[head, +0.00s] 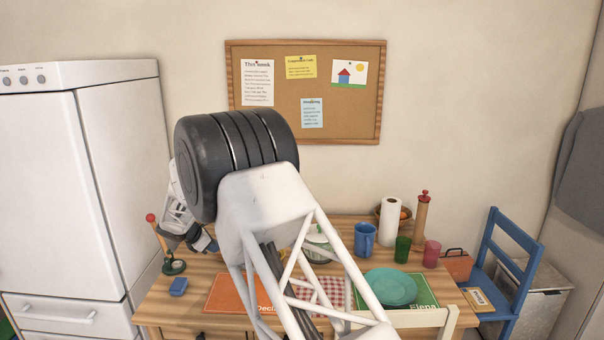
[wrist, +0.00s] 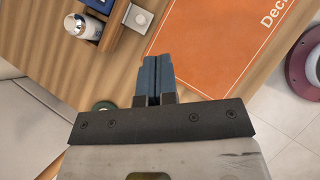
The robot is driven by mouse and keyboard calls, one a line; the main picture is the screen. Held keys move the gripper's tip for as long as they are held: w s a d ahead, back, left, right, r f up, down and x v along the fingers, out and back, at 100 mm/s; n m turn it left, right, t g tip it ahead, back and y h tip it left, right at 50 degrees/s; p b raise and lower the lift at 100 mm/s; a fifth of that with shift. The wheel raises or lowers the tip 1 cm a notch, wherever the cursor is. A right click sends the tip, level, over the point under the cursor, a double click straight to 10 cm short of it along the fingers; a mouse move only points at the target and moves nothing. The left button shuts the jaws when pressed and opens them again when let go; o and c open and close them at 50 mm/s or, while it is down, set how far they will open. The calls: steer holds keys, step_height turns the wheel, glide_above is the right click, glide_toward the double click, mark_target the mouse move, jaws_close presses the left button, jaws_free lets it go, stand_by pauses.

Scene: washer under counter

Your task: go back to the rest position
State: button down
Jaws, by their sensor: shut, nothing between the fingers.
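My gripper (head: 208,244) is at the left end of the wooden table (head: 200,319), beside a stand with a red knob (head: 151,218). In the wrist view my gripper (wrist: 153,72) has its two blue-grey fingers together with nothing between them. The fingers point over the table near an orange placemat (wrist: 215,45). My own arm covers the middle of the head view and hides part of the table.
A blue mug (head: 364,239), paper roll (head: 390,221), green cup (head: 402,249) and teal plates (head: 390,287) are on the right. A white fridge (head: 70,190) stands left, a blue chair (head: 500,260) right.

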steer(key=s+d+r+m+g+y, duration=0.1)
steer(key=s+d+r+m, duration=0.4)
steer(key=d+r, duration=0.6)
steer(key=s+d+r+m+g, duration=0.1)
steer(key=s+d+r+m, duration=0.45)
steer(key=d, duration=0.85)
steer(key=s+d+r+m+y, duration=0.1)
steer(key=s+d+r, duration=0.2)
steer(key=s+d, duration=0.25)
steer(key=s+d+r+m+g, duration=0.1)
steer(key=s+d+r+m, duration=0.1)
steer(key=s+d, duration=0.3)
steer(key=s+d+r+m+y, duration=0.1)
steer(key=s+d+r, duration=0.25)
steer(key=s, duration=0.25)
steer(key=s+d+f+m+y, duration=0.1)
steer(key=s+d+m, duration=0.2)
steer(key=s, duration=0.7)
steer(key=s+d+f+m+y, duration=0.1)
steer(key=s+d+m, duration=0.3)
steer(key=s, duration=0.6)
steer(key=s+d+f+m+y, duration=0.1)
steer(key=s+d+m, duration=0.3)
steer(key=s, duration=0.6)
steer(key=shift+s+f, duration=0.25)
steer(key=shift+f, duration=0.2)
